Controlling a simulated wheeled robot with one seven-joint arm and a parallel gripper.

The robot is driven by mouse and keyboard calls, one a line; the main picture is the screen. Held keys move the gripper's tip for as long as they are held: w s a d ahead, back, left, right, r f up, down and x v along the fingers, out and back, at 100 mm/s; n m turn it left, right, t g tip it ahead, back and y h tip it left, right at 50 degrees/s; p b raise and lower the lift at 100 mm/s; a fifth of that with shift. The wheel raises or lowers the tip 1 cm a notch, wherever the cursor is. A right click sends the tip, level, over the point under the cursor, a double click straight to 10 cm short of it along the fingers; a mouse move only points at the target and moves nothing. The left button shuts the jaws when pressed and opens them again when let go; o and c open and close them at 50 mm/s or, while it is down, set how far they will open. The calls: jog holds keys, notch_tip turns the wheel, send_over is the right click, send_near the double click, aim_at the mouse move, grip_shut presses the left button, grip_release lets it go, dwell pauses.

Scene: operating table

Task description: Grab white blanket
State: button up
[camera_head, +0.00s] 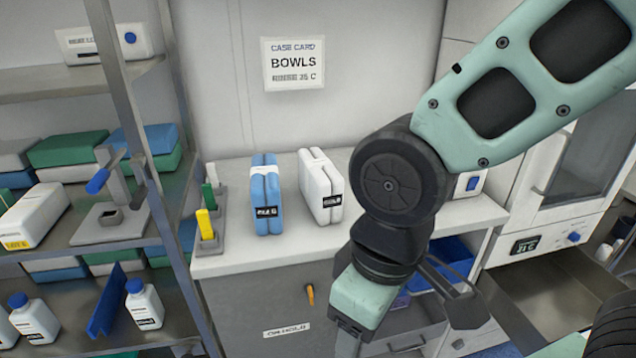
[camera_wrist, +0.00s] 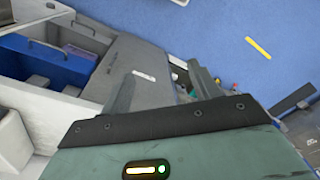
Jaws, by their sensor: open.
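The white blanket (camera_head: 320,187) is a folded, strapped white bundle with a dark label, standing upright on the white counter. A similar blue folded bundle (camera_head: 265,197) stands to its left, with a gap between them. My gripper is below and right of the white blanket in the head view, in front of the cabinet, pointing down; its fingertips are partly cut off by the bottom edge. In the wrist view my gripper (camera_wrist: 163,90) shows two spread fingers with nothing between them. I cannot make out the white blanket in the wrist view.
The counter (camera_head: 225,265) also bears a grey holder with yellow and green items (camera_head: 206,228) at left. A metal shelf rack (camera_head: 178,150) stands at left, an appliance (camera_head: 540,215) at right. A blue bin (camera_wrist: 45,70) sits in the open cabinet bay.

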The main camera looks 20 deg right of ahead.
jog(key=shift+o, duration=1.3)
jog(key=w+a+r+m+t+y+p, duration=0.1)
jog(key=w+a+m+t+p, duration=0.1)
jog(key=w+p, duration=0.4)
jog(key=shift+w+a+r+y, duration=0.25)
jog(key=shift+w+a+y, duration=0.15)
jog(key=shift+w+a, duration=0.3)
jog(key=w+m+t+p, duration=0.35)
jog(key=w+p, duration=0.25)
jog(key=w, duration=0.2)
jog(key=w+d+r+m+t+h+p, duration=0.1)
jog(key=w+d+r+t+p, duration=0.2)
jog(key=d+t+p, duration=0.15)
jog(key=w+d+r+m+t+h+p, duration=0.1)
jog(key=w+d+r+t+h+p, duration=0.1)
jog(key=w+d+r+t+p, duration=0.3)
jog(key=g, duration=0.2)
send_near(320, 163)
jog(key=x, duration=0.3)
jog(key=shift+d+r, duration=0.1)
jog(key=shift+r, duration=0.05)
jog(key=p+x, duration=0.3)
jog(key=x, duration=0.2)
jog(key=shift+w, duration=0.15)
jog(key=shift+w+f, duration=0.35)
jog(key=shift+f, duration=0.05)
jog(key=c, duration=1.4)
jog(key=shift+c, duration=1)
